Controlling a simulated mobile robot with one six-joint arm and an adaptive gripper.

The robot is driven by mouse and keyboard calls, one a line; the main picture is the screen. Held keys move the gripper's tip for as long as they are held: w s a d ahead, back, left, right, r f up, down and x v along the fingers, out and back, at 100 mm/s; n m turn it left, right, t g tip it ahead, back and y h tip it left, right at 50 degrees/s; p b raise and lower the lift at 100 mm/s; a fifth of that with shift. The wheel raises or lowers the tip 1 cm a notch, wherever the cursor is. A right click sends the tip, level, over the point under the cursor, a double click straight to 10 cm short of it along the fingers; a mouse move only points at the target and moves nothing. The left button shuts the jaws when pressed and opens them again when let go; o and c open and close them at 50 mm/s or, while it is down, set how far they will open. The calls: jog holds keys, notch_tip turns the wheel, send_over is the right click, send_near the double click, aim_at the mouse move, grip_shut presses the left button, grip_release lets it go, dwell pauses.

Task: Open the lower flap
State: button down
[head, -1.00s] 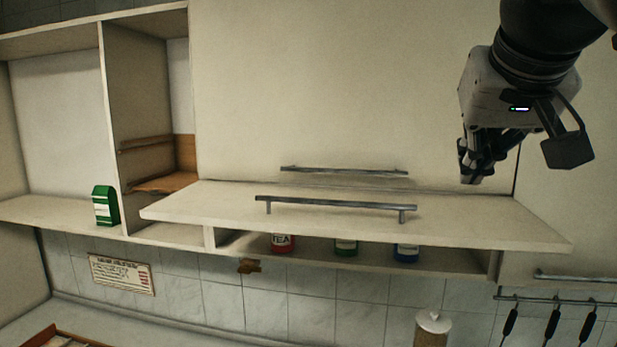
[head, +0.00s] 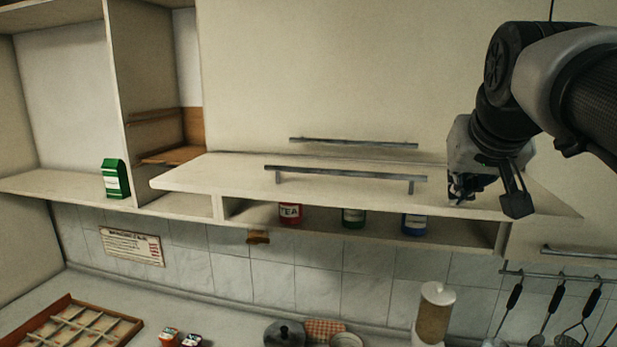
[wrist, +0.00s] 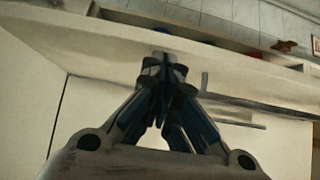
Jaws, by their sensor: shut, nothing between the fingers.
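The lower flap (head: 230,178) is a pale panel that stands out nearly level from the cabinet front in the head view. Its grey bar handle (head: 345,173) is on the upper face. The compartment below it shows, with a red TEA tin (head: 290,213), a green tin (head: 353,217) and a blue tin (head: 414,224) inside. My gripper (head: 460,192) is shut and empty at the right part of the flap, right of the handle. In the wrist view my fingertips (wrist: 164,60) overlap the flap's pale edge (wrist: 80,38); I cannot tell whether they touch.
Another bar handle (head: 353,143) is on the upper front, just above the flap. Open shelves with a green carton (head: 115,179) are at left. Utensils hang from a rail (head: 560,279) at lower right. A canister (head: 434,312) and a wooden divided tray (head: 75,325) are on the counter.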

aim_at(455, 216)
jog(key=shift+w+f, duration=0.1)
jog(key=shift+w, duration=0.05)
jog(key=shift+t+h, duration=0.3)
jog(key=shift+t, duration=0.6)
jog(key=f+b, duration=0.5)
jog(key=b, duration=0.4)
jog(key=shift+s+b, duration=0.2)
jog(key=shift+b, duration=0.1)
jog(key=f+b, duration=0.2)
jog(key=b, duration=0.1)
jog(key=shift+w+f, duration=0.2)
jog(key=shift+f, duration=0.05)
